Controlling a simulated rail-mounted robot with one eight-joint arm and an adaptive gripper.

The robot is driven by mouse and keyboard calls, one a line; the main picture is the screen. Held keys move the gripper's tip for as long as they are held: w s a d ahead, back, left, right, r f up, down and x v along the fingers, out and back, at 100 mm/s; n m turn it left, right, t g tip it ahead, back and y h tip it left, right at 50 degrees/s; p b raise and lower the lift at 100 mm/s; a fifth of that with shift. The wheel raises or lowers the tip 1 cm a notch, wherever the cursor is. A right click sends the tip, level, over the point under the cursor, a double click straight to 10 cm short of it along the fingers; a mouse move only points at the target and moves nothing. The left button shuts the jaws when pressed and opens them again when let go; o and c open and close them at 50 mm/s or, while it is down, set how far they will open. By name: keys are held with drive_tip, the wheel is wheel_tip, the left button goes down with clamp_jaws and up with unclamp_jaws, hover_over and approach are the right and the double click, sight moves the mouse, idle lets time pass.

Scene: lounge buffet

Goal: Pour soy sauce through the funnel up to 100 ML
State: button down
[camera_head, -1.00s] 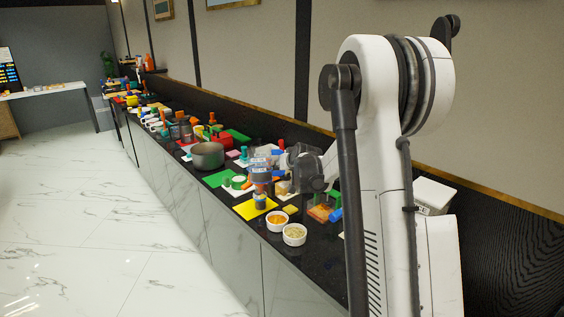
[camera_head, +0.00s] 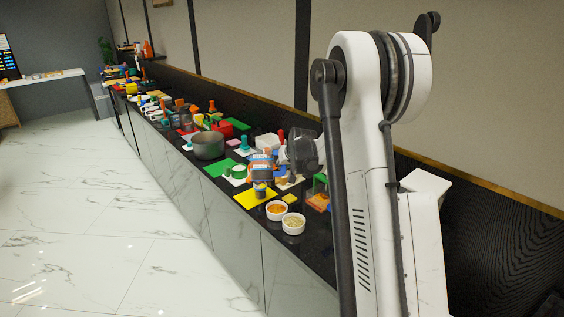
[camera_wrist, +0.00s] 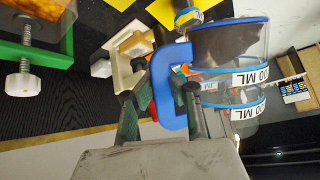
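A clear measuring cup (camera_wrist: 228,45) with a blue rim, white ML labels and a blue handle (camera_wrist: 170,85) fills the upper right of the wrist view. Something dark shows through its wall; I cannot tell if it is liquid or background. My gripper (camera_wrist: 160,98) appears shut on the blue handle, its fingers partly hidden. In the head view my gripper (camera_head: 290,153) is right of the labelled cup (camera_head: 262,160), near the yellow mat (camera_head: 245,199). A small blue-ringed clear container (camera_wrist: 187,17) stands on that mat. I cannot pick out the funnel or the soy sauce with certainty.
Two white bowls (camera_head: 277,214) (camera_head: 293,228) stand near the counter's front edge. A grey pot (camera_head: 208,150) and a green mat (camera_head: 216,169) are farther along. A green clamp-like frame (camera_wrist: 35,53) is left in the wrist view. The counter beyond is crowded.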

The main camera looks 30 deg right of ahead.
drive_tip(key=shift+s+a+f+g+y+p, duration=0.1)
drive_tip(key=shift+s+f+g+y+p, duration=0.15)
drive_tip(key=shift+g+p, duration=0.55)
drive_tip(key=shift+s+f+g+y+p, duration=0.15)
drive_tip(key=shift+f+g+p, duration=0.3)
drive_tip(key=shift+p, duration=0.5)
drive_tip(key=shift+r+g+p, duration=0.2)
drive_tip(key=shift+g+p, duration=0.05)
drive_tip(key=shift+p, duration=0.1)
drive_tip(key=shift+r+g+y+p, duration=0.25)
drive_tip(key=shift+g+p, duration=0.25)
drive_tip(key=shift+p, duration=0.3)
drive_tip(key=shift+a+r+g+y+b, duration=0.1)
drive_tip(key=shift+g+y+b, duration=0.2)
drive_tip(key=shift+g, duration=0.4)
drive_tip(key=shift+w+f+n+y+b, duration=0.1)
drive_tip(key=shift+f+n+y+b, duration=0.2)
drive_tip(key=shift+n+y+b, duration=0.3)
drive_tip(key=shift+w+f+n+y+b, duration=0.1)
drive_tip(key=shift+f+n+y+b, duration=0.25)
drive_tip(key=shift+y+b, duration=0.35)
idle(0.5)
